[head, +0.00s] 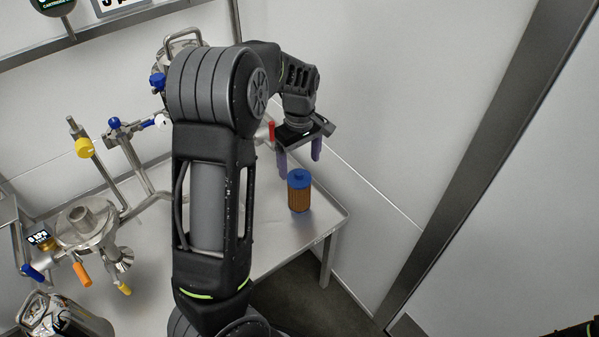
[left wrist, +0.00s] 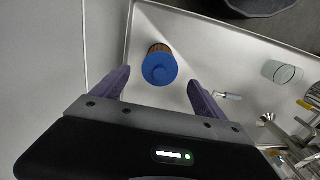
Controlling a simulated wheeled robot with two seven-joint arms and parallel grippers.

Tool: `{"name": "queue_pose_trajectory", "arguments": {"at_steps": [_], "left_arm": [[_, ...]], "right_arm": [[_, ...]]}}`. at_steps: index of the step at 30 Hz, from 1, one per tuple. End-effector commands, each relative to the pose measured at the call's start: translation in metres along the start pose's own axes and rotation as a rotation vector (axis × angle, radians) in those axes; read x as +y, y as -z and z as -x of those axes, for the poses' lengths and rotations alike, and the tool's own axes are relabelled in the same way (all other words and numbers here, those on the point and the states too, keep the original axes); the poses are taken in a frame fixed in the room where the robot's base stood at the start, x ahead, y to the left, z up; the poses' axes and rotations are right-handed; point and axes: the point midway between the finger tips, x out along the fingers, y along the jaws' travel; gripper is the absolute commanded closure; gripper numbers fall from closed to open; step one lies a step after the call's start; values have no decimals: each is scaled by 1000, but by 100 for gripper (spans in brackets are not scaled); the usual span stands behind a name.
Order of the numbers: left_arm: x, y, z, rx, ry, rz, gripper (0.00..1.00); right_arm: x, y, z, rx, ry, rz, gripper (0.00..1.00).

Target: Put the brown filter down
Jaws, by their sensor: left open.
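The brown filter (head: 299,195) stands upright on the metal table (head: 262,232) near its right corner. It has a blue cap on a ribbed brown body. In the left wrist view the filter (left wrist: 159,66) shows its blue cap from above, between and beyond my fingers. My left gripper (head: 299,163) is open above the filter, with its purple fingers apart and nothing between them. It also shows in the left wrist view (left wrist: 158,88). My right gripper is not in view; only a dark bit of something shows at the lower right edge of the head view.
Steel piping with blue, white and yellow handles (head: 118,130) stands at the table's back left. A steel tank fitting (head: 88,222) with orange and yellow handles is at the left. White walls (head: 400,90) close in behind and right of the table. Table around the filter is bare.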

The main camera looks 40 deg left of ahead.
Motion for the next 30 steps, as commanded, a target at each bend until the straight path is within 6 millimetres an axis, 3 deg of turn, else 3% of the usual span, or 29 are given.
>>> {"name": "queue_pose_trajectory", "arguments": {"at_steps": [3,9,30], "left_arm": [[1,0,24,1,-3,1,17],[0,0,41,0,0,1,17],[0,0,42,-1,1,1,17]], "right_arm": [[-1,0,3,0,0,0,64],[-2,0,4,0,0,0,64],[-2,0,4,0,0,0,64]]}}
